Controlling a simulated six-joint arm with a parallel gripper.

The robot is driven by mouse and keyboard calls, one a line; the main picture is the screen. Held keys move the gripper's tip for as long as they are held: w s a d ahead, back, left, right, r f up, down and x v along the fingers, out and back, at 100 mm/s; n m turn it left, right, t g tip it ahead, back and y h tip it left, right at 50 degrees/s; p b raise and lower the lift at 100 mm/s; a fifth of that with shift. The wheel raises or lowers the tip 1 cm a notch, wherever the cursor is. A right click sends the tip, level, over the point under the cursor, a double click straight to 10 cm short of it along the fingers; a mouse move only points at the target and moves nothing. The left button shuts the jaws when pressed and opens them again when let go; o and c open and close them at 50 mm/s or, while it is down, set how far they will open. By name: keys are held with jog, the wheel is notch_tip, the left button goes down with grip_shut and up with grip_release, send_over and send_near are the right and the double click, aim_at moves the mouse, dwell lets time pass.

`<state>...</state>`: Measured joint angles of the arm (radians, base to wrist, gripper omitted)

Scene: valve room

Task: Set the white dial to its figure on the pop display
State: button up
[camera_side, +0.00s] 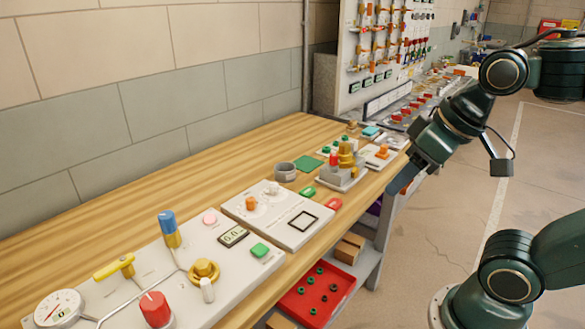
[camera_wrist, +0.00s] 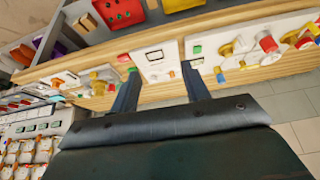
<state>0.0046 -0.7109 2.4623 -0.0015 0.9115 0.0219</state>
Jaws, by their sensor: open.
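A white dial (camera_side: 272,188) stands on the white panel (camera_side: 290,238), just behind an orange knob (camera_side: 251,204). A small display (camera_side: 232,236) with dark digits, apparently 6.0, sits on the long neighbouring panel; I cannot tell whether it is the pop display. My gripper (camera_side: 398,184) is at the right, beyond the bench's front edge and well away from the dial. In the wrist view, my gripper's fingers (camera_wrist: 160,88) are spread apart with nothing between them. The white panel with its black square (camera_wrist: 155,57) lies beyond them; the dial is too small to make out there.
The long panel bears a gauge (camera_side: 58,308), a yellow T-handle (camera_side: 115,266), a red knob (camera_side: 156,309) and a blue-and-yellow handle (camera_side: 169,229). A grey cup (camera_side: 285,172) and brass fitting (camera_side: 346,157) stand farther back. A red tray (camera_side: 317,292) sits below. Bare wood lies along the wall.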

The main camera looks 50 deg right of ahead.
jog(key=w+d+r+m+g, duration=0.1)
jog(key=w+r+m, duration=0.25)
jog(key=w, duration=0.55)
jog(key=m+g, duration=0.4)
jog(key=m, duration=0.3)
send_over(274, 184)
notch_tip(274, 184, down, 11)
jog(key=shift+s+r, duration=0.1)
jog(key=shift+r, duration=0.1)
notch_tip(274, 184, down, 14)
jog(key=shift+a+r, duration=0.1)
jog(key=shift+r, duration=0.05)
